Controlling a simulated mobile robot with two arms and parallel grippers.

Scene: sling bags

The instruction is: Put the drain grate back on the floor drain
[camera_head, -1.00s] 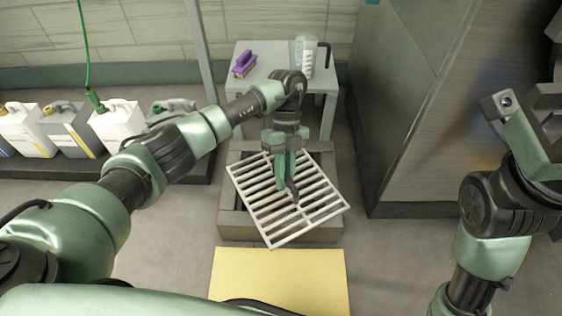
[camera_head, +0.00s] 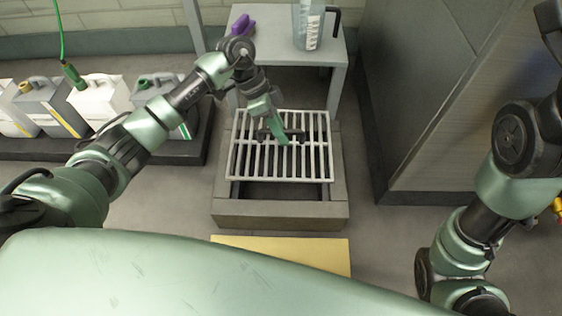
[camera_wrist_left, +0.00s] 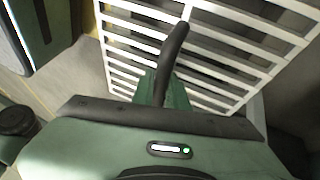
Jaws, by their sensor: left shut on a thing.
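The drain grate (camera_head: 310,145) is a white slatted square. My left gripper (camera_head: 280,136) is shut on it near its middle. The floor drain (camera_head: 280,212) is a low grey square surround with a dark opening. The grate is over the drain, roughly in line with its sides and set toward the back, so a dark strip of opening shows in front. I cannot tell whether the grate touches the surround. In the left wrist view, the grate (camera_wrist_left: 272,73) lies beyond a dark finger of my left gripper (camera_wrist_left: 170,65). My right gripper is out of view; only its arm shows.
A small grey table (camera_head: 335,60) behind the drain holds a clear jug (camera_head: 308,25) and a purple brush (camera_head: 241,25). Several jugs (camera_head: 97,97) stand on a dark tray at left. A yellow mat (camera_head: 320,257) lies in front. A metal cabinet (camera_head: 430,100) stands at right.

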